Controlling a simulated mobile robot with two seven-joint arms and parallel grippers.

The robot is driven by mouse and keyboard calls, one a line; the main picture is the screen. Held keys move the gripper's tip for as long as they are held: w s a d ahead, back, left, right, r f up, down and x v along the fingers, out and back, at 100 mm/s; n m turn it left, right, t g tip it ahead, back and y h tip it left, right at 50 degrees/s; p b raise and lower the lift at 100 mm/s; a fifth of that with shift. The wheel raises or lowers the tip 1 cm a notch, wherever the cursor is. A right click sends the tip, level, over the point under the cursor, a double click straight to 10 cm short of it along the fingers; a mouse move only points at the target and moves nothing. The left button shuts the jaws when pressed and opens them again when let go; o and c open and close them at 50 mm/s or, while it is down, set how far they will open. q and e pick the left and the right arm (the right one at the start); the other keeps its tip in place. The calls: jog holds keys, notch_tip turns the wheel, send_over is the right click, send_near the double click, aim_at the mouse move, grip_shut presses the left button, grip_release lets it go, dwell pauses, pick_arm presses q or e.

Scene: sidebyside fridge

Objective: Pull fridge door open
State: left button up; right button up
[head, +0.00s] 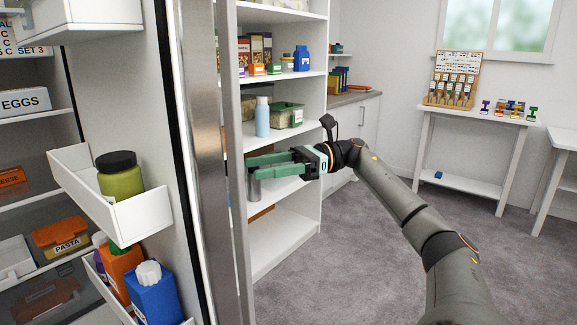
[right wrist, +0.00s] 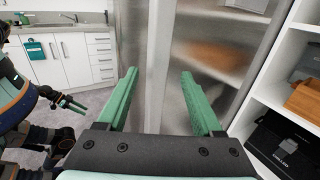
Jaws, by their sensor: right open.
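The fridge door (head: 204,150) stands ajar at the left of the head view, its inner side with bins facing me and its steel edge upright. A long vertical handle bar (head: 233,120) runs along its outer side. My right gripper (head: 250,167) is open, its green fingertips beside the bar. In the right wrist view the bar (right wrist: 157,60) shows between the two open fingers (right wrist: 158,80), with the steel door face (right wrist: 205,60) to its right. I cannot tell whether they touch. My left gripper (right wrist: 72,104) shows small in the right wrist view; its opening is unclear.
Door bins (head: 120,215) hold a green jar (head: 120,178) and a blue carton (head: 155,295). A white shelf unit (head: 290,225) with bottles and boxes stands beyond the handle. A side table (head: 475,120) is at the right. Grey carpet (head: 370,270) lies clear in between.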

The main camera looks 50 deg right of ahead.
jog(key=v, duration=0.7)
jog(key=shift+d, duration=0.1)
jog(key=shift+s, duration=0.1)
dwell(0.4)
